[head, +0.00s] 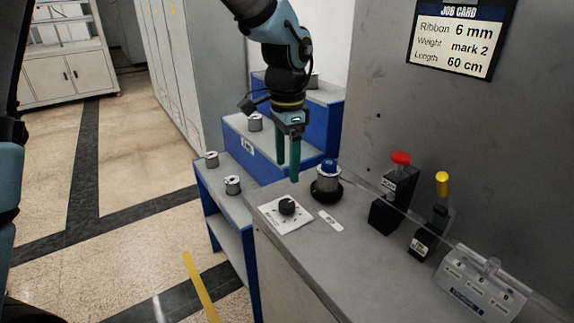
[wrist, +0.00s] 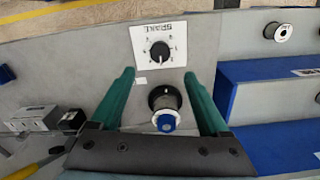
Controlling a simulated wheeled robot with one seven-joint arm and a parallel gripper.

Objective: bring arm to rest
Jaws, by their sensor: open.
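My gripper (head: 288,166) hangs pointing down over the far end of the grey bench, with its two green fingers apart and nothing between them. In the wrist view the open fingers (wrist: 165,100) show on either side of a spool with a blue cap (wrist: 165,121). In the head view that blue-capped spool (head: 328,178) stands upright on a black round base on the bench, just right of the fingers and apart from them. My arm comes down from the top of the head view.
A black dial on a white plate (head: 287,207) sits close to the spool. A red-knobbed block (head: 394,195), a yellow-handled lever (head: 438,205) and a clear-edged panel (head: 480,282) stand along the bench. Blue-sided steps (head: 270,145) hold grey spools. A job card (head: 458,38) hangs behind.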

